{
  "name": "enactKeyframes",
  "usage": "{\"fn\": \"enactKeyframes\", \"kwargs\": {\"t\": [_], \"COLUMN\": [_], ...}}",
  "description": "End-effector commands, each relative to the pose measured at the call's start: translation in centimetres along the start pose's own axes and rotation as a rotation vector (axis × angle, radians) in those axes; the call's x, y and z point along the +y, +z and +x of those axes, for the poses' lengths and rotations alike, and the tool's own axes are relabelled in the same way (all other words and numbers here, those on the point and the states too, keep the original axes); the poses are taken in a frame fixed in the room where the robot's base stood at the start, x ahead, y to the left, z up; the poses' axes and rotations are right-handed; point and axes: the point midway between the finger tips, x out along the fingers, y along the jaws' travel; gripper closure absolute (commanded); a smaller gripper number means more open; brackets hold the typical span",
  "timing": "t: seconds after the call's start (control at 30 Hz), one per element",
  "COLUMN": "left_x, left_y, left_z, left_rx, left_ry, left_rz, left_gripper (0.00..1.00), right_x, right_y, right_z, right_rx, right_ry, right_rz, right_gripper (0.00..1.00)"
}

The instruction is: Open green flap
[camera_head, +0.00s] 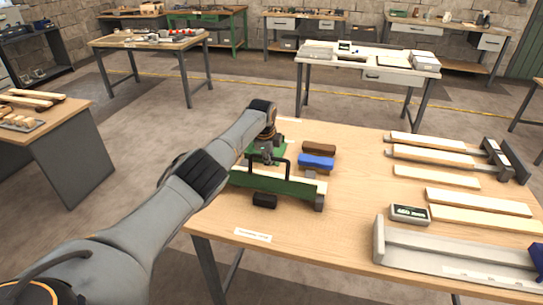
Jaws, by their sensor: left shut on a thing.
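A green fixture stands at the left end of the wooden workbench. Its long green flap (290,187) runs along the front, with a black bar handle (288,168) rising from it. My left gripper (268,156) reaches in from the left and is shut at this handle. The fingertips are small and partly merge with the handle, so the exact grip is hard to see. More green surface (281,151) shows behind the gripper, partly hidden by it. My right gripper is out of view.
A blue block (316,161) and a brown block (319,148) lie just right of the fixture. A black block (265,200) lies in front. Wooden strips (437,177), a sandpaper box (410,214) and a grey channel (440,255) occupy the right. The bench middle is clear.

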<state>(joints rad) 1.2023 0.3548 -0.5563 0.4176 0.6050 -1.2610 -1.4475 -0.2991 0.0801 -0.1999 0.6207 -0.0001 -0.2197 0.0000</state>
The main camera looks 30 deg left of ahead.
Motion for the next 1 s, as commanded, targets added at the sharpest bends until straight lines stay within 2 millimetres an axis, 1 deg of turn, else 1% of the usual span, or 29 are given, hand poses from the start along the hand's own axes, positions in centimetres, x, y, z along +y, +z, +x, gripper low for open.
{"fn": "enactKeyframes", "kwargs": {"t": [0.03, 0.6, 0.63, 0.73, 0.77, 1.0], "left_x": [-0.65, -0.41, -0.41, -0.34, -0.30, 0.00], "left_y": [0.09, 0.19, 0.19, 0.18, 0.17, 0.13], "left_z": [-0.77, -0.81, -0.82, -0.76, -0.72, -0.44], "left_rx": [0.000, -0.001, -0.001, 0.000, 0.000, 0.000], "left_ry": [-0.013, 0.000, 0.000, 0.002, 0.004, 0.011], "left_rz": [0.002, 0.003, 0.003, 0.002, 0.002, 0.001], "left_gripper": [1.00, 1.00, 0.87, 0.67, 0.63, 0.63], "right_x": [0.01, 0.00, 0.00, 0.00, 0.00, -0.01], "right_y": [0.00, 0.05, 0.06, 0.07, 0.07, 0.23], "right_z": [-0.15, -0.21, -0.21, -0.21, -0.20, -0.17], "right_rx": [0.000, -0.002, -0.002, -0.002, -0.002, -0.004], "right_ry": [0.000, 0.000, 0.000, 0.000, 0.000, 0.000], "right_rz": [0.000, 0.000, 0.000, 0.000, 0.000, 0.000], "right_gripper": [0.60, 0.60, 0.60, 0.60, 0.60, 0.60]}}
